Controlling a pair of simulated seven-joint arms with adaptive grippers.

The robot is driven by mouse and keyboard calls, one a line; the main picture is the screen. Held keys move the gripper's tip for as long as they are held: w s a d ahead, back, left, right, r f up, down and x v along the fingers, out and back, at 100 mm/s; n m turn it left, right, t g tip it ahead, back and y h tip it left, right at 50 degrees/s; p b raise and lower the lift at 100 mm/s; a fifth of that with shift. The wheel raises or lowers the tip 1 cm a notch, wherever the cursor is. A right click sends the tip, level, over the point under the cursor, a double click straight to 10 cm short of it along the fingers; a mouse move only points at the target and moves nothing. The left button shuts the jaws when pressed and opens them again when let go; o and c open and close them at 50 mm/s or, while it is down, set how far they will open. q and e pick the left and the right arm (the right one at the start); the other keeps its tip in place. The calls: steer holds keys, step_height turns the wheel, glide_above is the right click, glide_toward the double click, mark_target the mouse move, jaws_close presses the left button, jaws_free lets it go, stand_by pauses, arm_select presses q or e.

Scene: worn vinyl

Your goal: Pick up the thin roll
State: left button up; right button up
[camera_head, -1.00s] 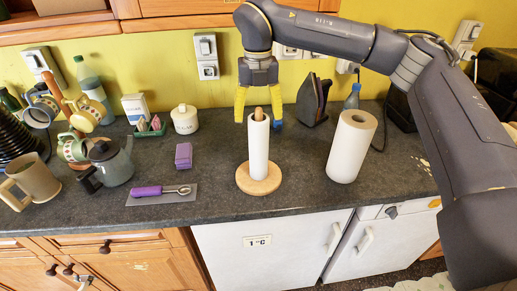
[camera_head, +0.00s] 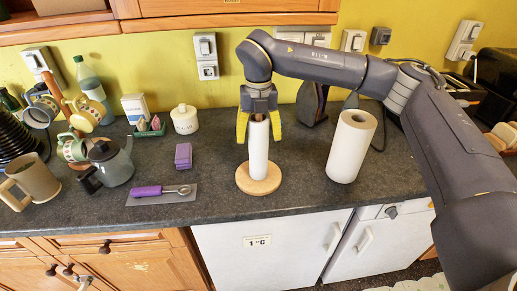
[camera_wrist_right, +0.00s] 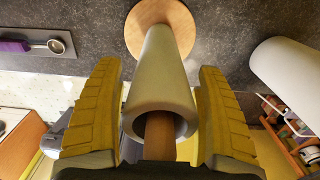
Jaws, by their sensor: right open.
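The thin roll (camera_head: 258,153) is a white paper roll standing upright on a wooden holder with a round base (camera_head: 259,186). In the right wrist view the thin roll (camera_wrist_right: 160,85) shows end-on, with the wooden rod (camera_wrist_right: 160,135) in its core. My right gripper (camera_head: 259,141) is open, its yellow fingers on either side of the roll's upper part. In the right wrist view my right gripper (camera_wrist_right: 160,112) has a finger to each side of the roll, with a gap visible on both sides. My left gripper is not in view.
A thicker white roll (camera_head: 352,146) stands to the right of the thin one. Purple sponges (camera_head: 183,156), a purple-handled tool (camera_head: 160,191), a grey pot (camera_head: 112,164) and a white lidded jar (camera_head: 185,119) are to the left. The counter just around the holder is clear.

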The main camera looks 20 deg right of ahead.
steer(key=shift+c, duration=0.2)
steer(key=c, duration=1.5)
steer(key=shift+r, duration=0.1)
